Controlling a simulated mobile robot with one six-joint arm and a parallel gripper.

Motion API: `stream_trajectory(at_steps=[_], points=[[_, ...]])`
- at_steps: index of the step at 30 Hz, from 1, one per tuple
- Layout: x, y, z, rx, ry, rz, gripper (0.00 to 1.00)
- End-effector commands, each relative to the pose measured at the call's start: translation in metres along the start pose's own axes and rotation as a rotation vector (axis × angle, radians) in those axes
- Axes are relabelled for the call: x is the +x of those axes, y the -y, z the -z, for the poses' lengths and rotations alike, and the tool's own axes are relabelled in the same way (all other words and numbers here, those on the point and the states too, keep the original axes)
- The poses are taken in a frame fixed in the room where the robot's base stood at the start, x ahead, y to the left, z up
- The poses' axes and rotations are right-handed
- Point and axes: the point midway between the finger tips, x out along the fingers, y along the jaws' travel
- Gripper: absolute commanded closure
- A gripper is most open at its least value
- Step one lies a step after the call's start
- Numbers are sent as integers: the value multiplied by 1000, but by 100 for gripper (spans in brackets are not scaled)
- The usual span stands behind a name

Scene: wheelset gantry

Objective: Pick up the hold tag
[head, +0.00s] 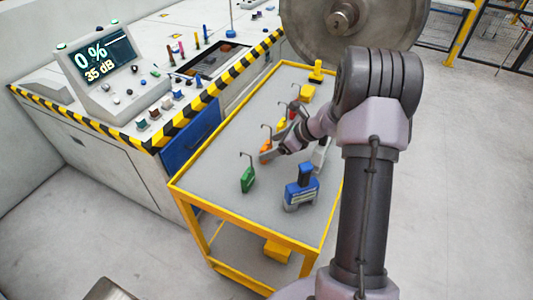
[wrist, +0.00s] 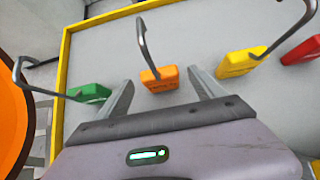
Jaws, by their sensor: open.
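Several coloured tags with bent wire hooks stand in a row on the grey cart top. An orange tag (wrist: 158,80) with small dark lettering sits between the fingertips of my gripper (wrist: 161,77), which is open. A yellow tag (wrist: 241,63), also lettered, is right of it, then a red tag (wrist: 302,50). A green tag (wrist: 90,93) is to the left. The printing is too small to tell for sure which is the hold tag. In the head view, my gripper (head: 274,153) is low over the cart by the orange tag (head: 265,146), partly covering it.
The cart (head: 222,165) has a yellow rim. A blue tool (head: 301,190) stands near its front right, and yellow items (head: 307,92) at the far end. A striped console (head: 110,85) adjoins on the left. A large metal wheel (head: 400,25) stands behind.

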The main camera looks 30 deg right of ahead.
Motion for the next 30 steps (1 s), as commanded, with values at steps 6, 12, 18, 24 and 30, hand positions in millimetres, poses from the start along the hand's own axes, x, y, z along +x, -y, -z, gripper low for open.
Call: stream_trajectory(at_steps=[6,12,18,24,30], points=[[27,0,1,-1,0,0,22],[26,0,0,-1,0,0,41],[26,0,0,-1,0,0,81],[26,0,0,-1,0,0,89],[0,1,-26,-4,1,3,89]])
